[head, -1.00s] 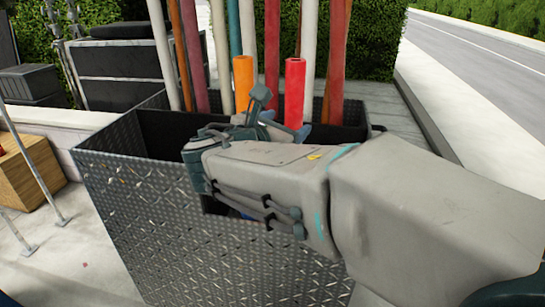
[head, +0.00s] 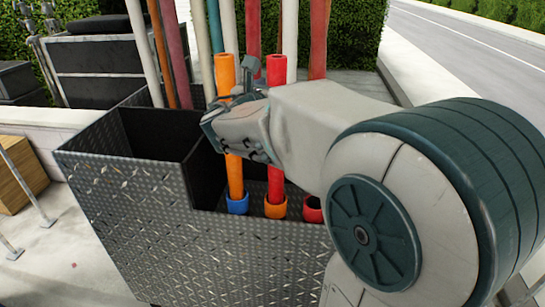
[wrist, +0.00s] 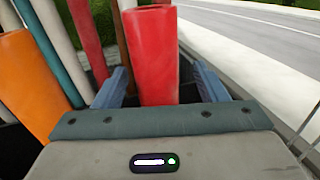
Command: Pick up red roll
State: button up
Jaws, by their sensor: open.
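The red roll (head: 275,180) stands upright in the bin, with its lower end in an orange ring (head: 275,208). My gripper (head: 252,80) is at its upper part, between it and the orange roll (head: 222,75) in the head view, and my arm hides part of both. In the wrist view my gripper (wrist: 160,75) is open, with one finger on each side of the red roll (wrist: 152,50). Gaps show between the fingers and the roll. I cannot tell how deep the roll sits between them.
The orange roll also shows close at the left in the wrist view (wrist: 25,80). The metal bin (head: 200,245) has a dark divided inside. Several long tubes in white, red, brown and teal rise behind the rolls. An empty red ring (head: 313,210) sits to the right.

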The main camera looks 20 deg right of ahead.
jog(key=x, duration=0.3)
jog(key=shift+w+p, duration=0.25)
jog(key=shift+p, duration=0.05)
grip_shut()
jog(key=shift+r, duration=0.15)
notch_tip(320, 180, up, 18)
jog(key=p, duration=0.1)
jog(key=shift+p, duration=0.35)
